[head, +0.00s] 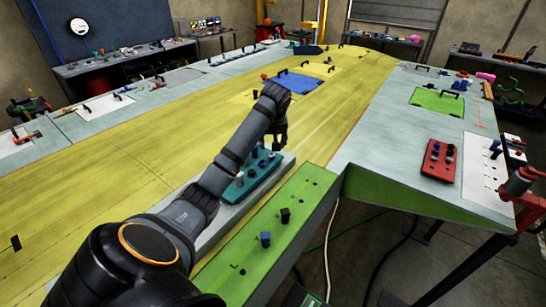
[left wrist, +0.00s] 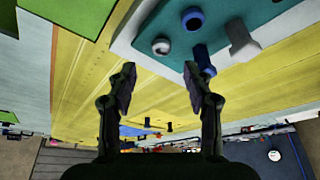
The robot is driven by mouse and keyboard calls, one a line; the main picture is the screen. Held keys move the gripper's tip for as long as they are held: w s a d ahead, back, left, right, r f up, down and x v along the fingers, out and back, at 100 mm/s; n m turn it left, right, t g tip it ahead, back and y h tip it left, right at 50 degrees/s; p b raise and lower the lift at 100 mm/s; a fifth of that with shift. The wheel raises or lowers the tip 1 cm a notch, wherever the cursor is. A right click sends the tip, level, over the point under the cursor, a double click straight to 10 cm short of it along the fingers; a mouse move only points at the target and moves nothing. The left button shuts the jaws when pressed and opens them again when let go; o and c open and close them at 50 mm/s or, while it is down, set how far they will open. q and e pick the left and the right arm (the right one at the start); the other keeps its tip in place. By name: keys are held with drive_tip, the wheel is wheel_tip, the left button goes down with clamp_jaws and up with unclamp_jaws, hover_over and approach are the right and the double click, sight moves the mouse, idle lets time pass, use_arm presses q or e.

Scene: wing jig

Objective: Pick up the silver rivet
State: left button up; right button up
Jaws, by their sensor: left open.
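A teal tray (head: 245,190) holds several small rivets and stands on a pale block beside the yellow wing skin. A silver-grey rivet (head: 239,182) stands at the tray's near end. My left gripper (head: 280,143) is above the tray's far end, pointing down. In the left wrist view its fingers (left wrist: 161,85) are apart with nothing between them. That view also shows the teal tray (left wrist: 135,30) with a grey rivet (left wrist: 241,40), a dark blue rivet (left wrist: 203,60) and a pale round-topped piece (left wrist: 161,46). I cannot tell which of these is the silver one. My right gripper is out of view.
A red tray (head: 438,160) with dark pieces lies on the grey panel at right. A gap to the floor lies right of the green beam. The yellow skin (head: 130,150) is mostly clear.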

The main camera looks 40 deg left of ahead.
sight(272, 154)
use_arm(q)
drive_tip(key=shift+a+f+p, duration=0.2)
drive_tip(key=shift+f+p, duration=0.3)
drive_tip(key=shift+p, duration=0.1)
drive_tip(key=shift+a+f+p, duration=0.2)
drive_tip(key=shift+f+p, duration=0.3)
drive_tip(key=shift+p, duration=0.05)
drive_tip(key=p+x, duration=0.1)
drive_tip(key=x, duration=0.2)
drive_tip(key=shift+d, duration=0.15)
drive_tip(key=shift+w+f, duration=0.1)
drive_tip(key=shift+f, duration=0.15)
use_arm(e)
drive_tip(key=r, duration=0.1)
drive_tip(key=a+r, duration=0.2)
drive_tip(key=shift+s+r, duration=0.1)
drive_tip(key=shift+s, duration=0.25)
use_arm(q)
drive_tip(key=shift+c, duration=0.6)
drive_tip(key=c, duration=0.9)
drive_tip(key=shift+r, duration=0.15)
wheel_tip(272, 154, up, 9)
drive_tip(key=b, duration=0.4)
drive_tip(key=shift+d+r, duration=0.1)
drive_tip(key=shift+r, duration=0.15)
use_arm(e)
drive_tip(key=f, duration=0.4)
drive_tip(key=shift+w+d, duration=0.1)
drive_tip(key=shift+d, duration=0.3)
